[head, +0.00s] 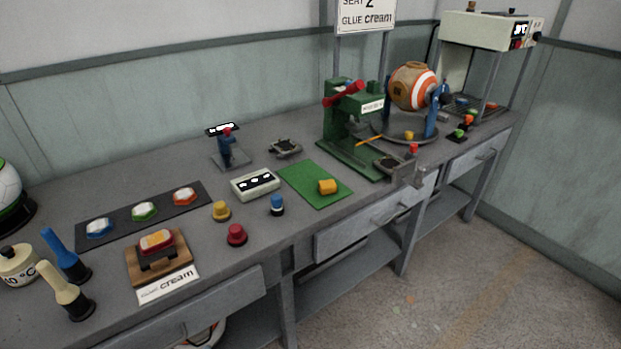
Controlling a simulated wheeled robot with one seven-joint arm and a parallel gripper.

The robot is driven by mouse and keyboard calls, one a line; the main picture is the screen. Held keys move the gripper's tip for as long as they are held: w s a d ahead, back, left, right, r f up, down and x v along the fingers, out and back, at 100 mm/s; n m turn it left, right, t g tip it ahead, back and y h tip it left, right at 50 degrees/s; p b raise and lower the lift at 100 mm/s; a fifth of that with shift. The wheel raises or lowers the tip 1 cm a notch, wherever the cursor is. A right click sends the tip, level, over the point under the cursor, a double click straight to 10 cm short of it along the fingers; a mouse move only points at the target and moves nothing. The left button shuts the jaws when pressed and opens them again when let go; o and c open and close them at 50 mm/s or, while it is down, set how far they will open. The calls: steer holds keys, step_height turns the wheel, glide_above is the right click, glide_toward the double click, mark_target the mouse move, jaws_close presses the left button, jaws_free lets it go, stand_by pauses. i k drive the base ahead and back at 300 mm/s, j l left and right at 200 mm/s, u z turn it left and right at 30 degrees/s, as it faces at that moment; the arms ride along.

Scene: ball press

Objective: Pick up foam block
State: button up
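A small yellow-orange block (327,187) lies on the right part of a green mat (302,180) on the grey workbench; it looks like the foam block, though its material cannot be told from here. Its top and sides show and nothing covers it. A red and yellow pad-like piece (157,240) sits on a wooden stand (174,265) at the front left, behind a "cream" label. My gripper is not in view.
A green press (346,135) with a red handle stands right of the mat.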

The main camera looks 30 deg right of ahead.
mark_target(325, 188)
steer(key=i+j+z, duration=1.15)
steer(key=j, duration=0.3)
